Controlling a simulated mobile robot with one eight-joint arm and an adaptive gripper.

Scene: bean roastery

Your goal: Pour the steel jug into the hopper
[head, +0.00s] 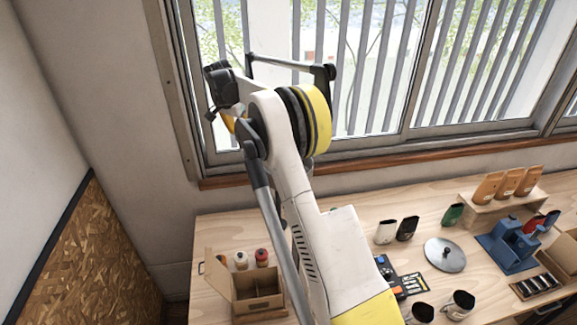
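Two cup-shaped vessels, dark inside with pale sides, stand at the table's front edge: one (460,304) and a second (419,314), cut off by the frame. Either may be the steel jug; I cannot tell. A blue block-shaped device (511,246) stands at the right. No hopper can be clearly made out. My arm rises through the middle of the view, in front of the window. A dark cluster at its upper left end seems to be my gripper (220,88); its fingers are not clear. It is high above the table, far from the vessels.
The wooden table (345,196) carries an open cardboard box (257,289), a round grey lid with a knob (445,255), a dark tool tray (404,284) and a riser with brown bags (510,183). The window (390,70) and walls bound the space behind.

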